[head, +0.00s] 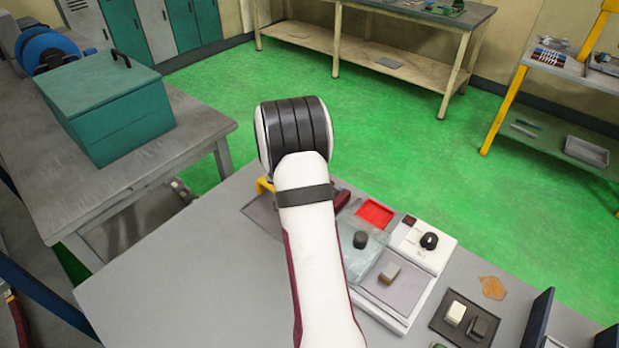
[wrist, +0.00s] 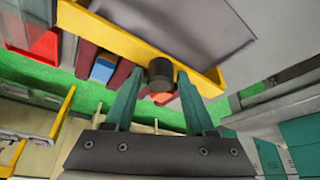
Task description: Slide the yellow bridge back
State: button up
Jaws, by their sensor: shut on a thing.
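The yellow bridge (wrist: 120,38) runs slantwise across the upper wrist view as a long bar, with a dark round knob (wrist: 160,72) on its near edge. My gripper (wrist: 160,76) has its two green fingers on either side of this knob and is shut on it. In the head view only a small yellow end of the bridge (head: 264,186) shows, left of my arm. My arm hides the rest of the bridge and my gripper there.
A grey plate (wrist: 190,20) lies beside the bridge. A red tray (head: 375,213), a white unit with a black knob (head: 429,241) and a dark tray with two blocks (head: 447,330) stand to the right. The table's left front is clear.

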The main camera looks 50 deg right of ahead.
jog(key=shift+s+a+f, duration=0.1)
jog(key=shift+a+f, duration=0.1)
jog(key=shift+a, duration=0.9)
jog(key=shift+a+f, duration=0.15)
jog(key=shift+a, duration=0.9)
jog(key=o, duration=0.7)
jog(key=shift+s, duration=0.1)
jog(key=shift+r, duration=0.15)
notch_tip(320, 180, up, 6)
jog(key=shift+d, duration=0.1)
